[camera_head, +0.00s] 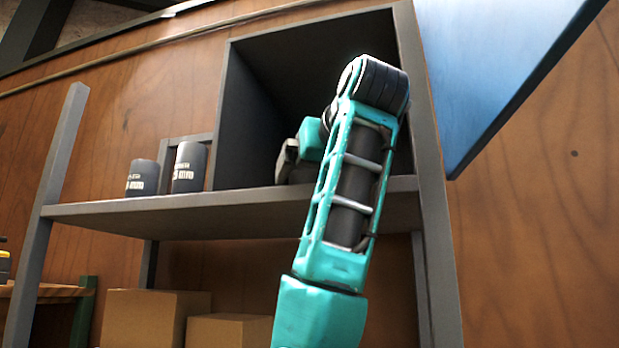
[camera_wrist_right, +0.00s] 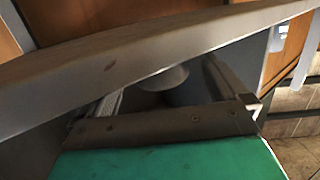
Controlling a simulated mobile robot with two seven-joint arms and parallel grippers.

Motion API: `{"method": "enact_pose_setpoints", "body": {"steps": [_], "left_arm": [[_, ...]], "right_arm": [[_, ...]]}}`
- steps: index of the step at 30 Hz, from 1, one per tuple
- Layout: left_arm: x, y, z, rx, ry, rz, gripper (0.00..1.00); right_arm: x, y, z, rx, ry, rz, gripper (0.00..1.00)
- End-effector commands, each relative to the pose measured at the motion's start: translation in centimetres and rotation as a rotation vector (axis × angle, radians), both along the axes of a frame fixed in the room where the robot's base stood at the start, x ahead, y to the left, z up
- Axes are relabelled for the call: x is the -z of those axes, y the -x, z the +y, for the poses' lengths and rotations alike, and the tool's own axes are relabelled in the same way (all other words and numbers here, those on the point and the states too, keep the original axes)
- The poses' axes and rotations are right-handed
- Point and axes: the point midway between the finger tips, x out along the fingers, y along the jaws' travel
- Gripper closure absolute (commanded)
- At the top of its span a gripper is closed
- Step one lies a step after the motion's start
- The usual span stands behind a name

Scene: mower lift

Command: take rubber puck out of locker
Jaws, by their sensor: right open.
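The locker (camera_head: 241,120) is a dark open-fronted box on a grey shelf. Its blue door (camera_head: 490,60) stands open at the right. My teal right arm bends into the locker opening, and my right gripper (camera_head: 288,160) is inside, low near the locker floor. In the right wrist view the gripper (camera_wrist_right: 165,88) is open, with a finger at each side. A rounded grey thing (camera_wrist_right: 170,78) shows between the fingers, partly hidden by a grey slab; I cannot tell if it is the rubber puck or whether the fingers touch it. No puck is clear in the head view.
Cardboard boxes (camera_head: 150,318) are below.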

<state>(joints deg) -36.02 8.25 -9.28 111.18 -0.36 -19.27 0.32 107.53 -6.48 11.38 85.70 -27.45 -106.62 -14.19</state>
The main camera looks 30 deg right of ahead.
Motion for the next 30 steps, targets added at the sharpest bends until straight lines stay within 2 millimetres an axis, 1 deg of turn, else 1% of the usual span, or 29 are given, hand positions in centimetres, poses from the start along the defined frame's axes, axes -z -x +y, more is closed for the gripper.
{"method": "enact_pose_setpoints", "body": {"steps": [1, 4, 11, 30], "left_arm": [[-0.33, -0.02, 0.01, 0.000, 0.000, 0.000, 1.00], [-0.45, -0.02, 0.01, 0.000, 0.000, -0.001, 1.00], [-0.44, -0.12, -0.01, 0.000, 0.001, -0.003, 1.00], [-0.58, -0.35, -0.06, 0.001, 0.001, -0.008, 1.00]], "right_arm": [[0.02, -0.70, -0.20, 0.000, -0.001, 0.003, 0.00], [0.17, -1.39, -0.41, 0.000, -0.001, 0.002, 0.00], [0.25, -1.53, -0.46, 0.000, 0.000, 0.000, 0.00], [0.22, -1.48, -0.46, 0.000, 0.000, 0.000, 0.60]]}}
